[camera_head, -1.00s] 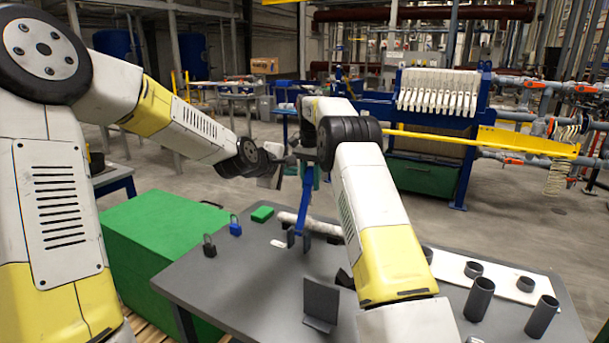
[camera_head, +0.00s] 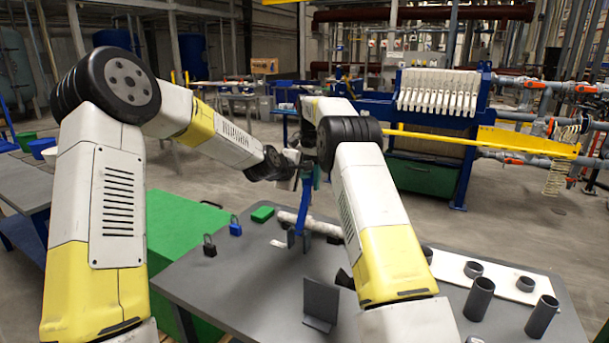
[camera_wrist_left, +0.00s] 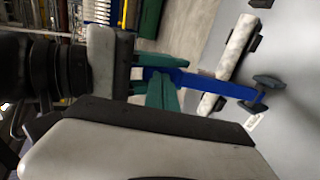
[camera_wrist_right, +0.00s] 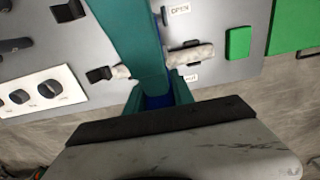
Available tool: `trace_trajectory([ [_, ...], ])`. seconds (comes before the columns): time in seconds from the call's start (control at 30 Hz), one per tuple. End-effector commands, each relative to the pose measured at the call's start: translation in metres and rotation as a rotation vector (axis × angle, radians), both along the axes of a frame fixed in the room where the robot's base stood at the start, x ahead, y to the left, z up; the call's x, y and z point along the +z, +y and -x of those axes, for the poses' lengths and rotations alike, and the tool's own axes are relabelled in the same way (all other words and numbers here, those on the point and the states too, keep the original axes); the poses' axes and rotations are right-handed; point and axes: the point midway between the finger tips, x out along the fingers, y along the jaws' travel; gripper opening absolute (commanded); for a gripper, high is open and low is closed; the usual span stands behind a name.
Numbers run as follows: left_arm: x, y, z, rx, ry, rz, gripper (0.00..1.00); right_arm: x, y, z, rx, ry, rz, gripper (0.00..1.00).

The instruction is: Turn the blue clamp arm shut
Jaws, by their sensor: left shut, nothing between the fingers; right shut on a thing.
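The blue clamp arm (camera_head: 302,218) stands steeply up from a dark pivot on the grey table, its top leaning slightly right. It also shows in the left wrist view (camera_wrist_left: 225,88), where its lower end meets the pivot (camera_wrist_left: 267,82). My right gripper (camera_wrist_right: 156,98) is shut on its upper part, its teal fingers around it. My left gripper (camera_wrist_left: 162,92) is shut and empty, close beside the arm and the right fingers; I cannot tell whether it touches. In the right wrist view, teal fingers hide most of the arm. An OPEN label (camera_wrist_right: 180,9) lies on the table.
A white roll (camera_wrist_left: 236,48) lies on the table beside the arm. A green cabinet (camera_head: 175,225) stands left of the table.

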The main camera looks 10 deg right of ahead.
Motion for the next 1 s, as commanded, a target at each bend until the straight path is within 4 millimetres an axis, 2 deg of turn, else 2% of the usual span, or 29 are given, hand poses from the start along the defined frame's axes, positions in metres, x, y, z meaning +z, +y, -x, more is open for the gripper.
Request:
trace_trajectory([
  [0.2, -0.008, -0.011, -0.015, 0.000, 0.001, 0.002, 0.00, 0.003, 0.002, 0.001, 0.002, 0.002, -0.004, 0.00],
  [0.4, -0.008, -0.010, -0.015, 0.002, 0.001, 0.001, 0.00, 0.005, 0.005, 0.001, 0.005, -0.001, -0.008, 0.00],
  [0.43, -0.008, -0.010, -0.015, 0.002, 0.001, 0.001, 0.00, 0.005, 0.006, 0.001, 0.005, -0.001, -0.008, 0.33],
  [0.53, -0.008, -0.010, -0.015, 0.001, 0.001, 0.001, 0.00, 0.004, 0.005, 0.001, 0.004, -0.001, -0.007, 0.51],
  [0.87, -0.007, -0.010, -0.014, 0.000, 0.001, 0.001, 0.00, 0.004, 0.001, 0.000, 0.002, -0.006, -0.003, 0.51],
  [0.97, -0.007, -0.010, -0.014, 0.000, 0.001, 0.001, 0.00, 0.018, -0.002, 0.000, 0.010, -0.034, -0.006, 0.51],
  [1.0, -0.007, -0.010, -0.014, 0.000, 0.001, 0.001, 0.00, 0.028, -0.004, -0.001, 0.014, -0.057, -0.008, 0.51],
])
